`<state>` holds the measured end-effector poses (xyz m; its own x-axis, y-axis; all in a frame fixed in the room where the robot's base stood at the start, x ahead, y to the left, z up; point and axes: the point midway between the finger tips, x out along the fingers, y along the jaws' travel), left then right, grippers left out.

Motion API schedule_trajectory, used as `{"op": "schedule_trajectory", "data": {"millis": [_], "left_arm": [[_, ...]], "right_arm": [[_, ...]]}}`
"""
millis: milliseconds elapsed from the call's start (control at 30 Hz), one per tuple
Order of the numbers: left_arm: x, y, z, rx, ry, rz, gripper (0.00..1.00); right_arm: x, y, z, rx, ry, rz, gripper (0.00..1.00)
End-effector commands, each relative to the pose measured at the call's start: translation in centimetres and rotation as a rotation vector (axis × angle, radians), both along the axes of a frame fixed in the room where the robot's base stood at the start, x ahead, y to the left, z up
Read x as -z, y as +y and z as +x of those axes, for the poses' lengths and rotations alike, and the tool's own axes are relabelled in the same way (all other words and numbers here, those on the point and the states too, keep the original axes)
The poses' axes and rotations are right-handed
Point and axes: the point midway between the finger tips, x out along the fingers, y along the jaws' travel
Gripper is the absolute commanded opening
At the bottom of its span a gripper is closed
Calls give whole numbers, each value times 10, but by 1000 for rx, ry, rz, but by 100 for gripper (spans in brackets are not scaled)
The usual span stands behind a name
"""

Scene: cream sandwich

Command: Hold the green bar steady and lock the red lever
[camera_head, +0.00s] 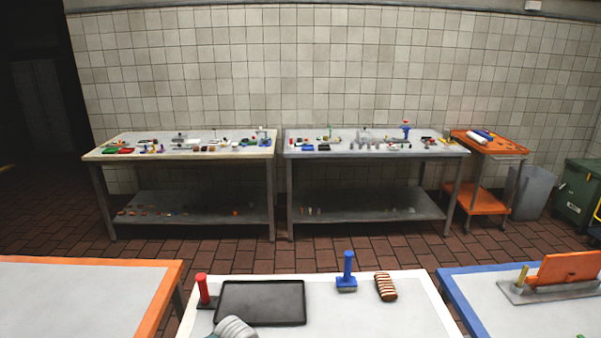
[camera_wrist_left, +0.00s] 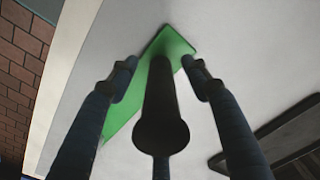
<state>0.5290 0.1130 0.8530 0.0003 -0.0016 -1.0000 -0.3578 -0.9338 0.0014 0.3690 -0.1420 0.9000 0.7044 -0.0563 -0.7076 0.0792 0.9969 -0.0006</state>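In the left wrist view, a flat green piece (camera_wrist_left: 178,44) lies on a pale surface. A dark round handle (camera_wrist_left: 160,88) stands over it with its end toward the camera. My left gripper (camera_wrist_left: 159,62) is open, one finger on each side of the handle, with gaps showing. I cannot tell whether the green piece is the bar. In the head view, a red upright handle (camera_head: 203,289) on a dark base stands at the left edge of the near white table (camera_head: 408,290). The green piece is not clearly visible there. My right gripper is out of view.
A black tray (camera_head: 260,302) lies right of the red handle. A blue-handled tool (camera_head: 347,270) and a striped brown item (camera_head: 386,287) stand farther right. An orange-edged table (camera_head: 80,300) is at left; a blue-edged table (camera_head: 500,318) holds an orange plate (camera_head: 572,268).

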Motion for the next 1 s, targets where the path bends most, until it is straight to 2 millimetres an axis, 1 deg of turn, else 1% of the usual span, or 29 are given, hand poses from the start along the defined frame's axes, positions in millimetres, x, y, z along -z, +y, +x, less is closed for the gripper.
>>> {"op": "schedule_trajectory", "data": {"millis": [200, 267, 533, 733, 833, 1000], "left_arm": [[0, 1, 0, 0, 0, 1, 49], [-3, 1, 0, 0, 0, 1, 49], [-30, 1, 0, -1, 1, 1, 49], [-48, 1, 0, -1, 1, 1, 49], [-54, 1, 0, 0, 0, 1, 49], [-72, 0, 1, 0, -2, 0, 49]], "right_arm": [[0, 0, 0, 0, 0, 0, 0], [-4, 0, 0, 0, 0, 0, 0], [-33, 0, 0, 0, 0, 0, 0], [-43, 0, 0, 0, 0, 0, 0], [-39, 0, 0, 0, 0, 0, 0], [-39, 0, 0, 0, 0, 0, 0]]}}
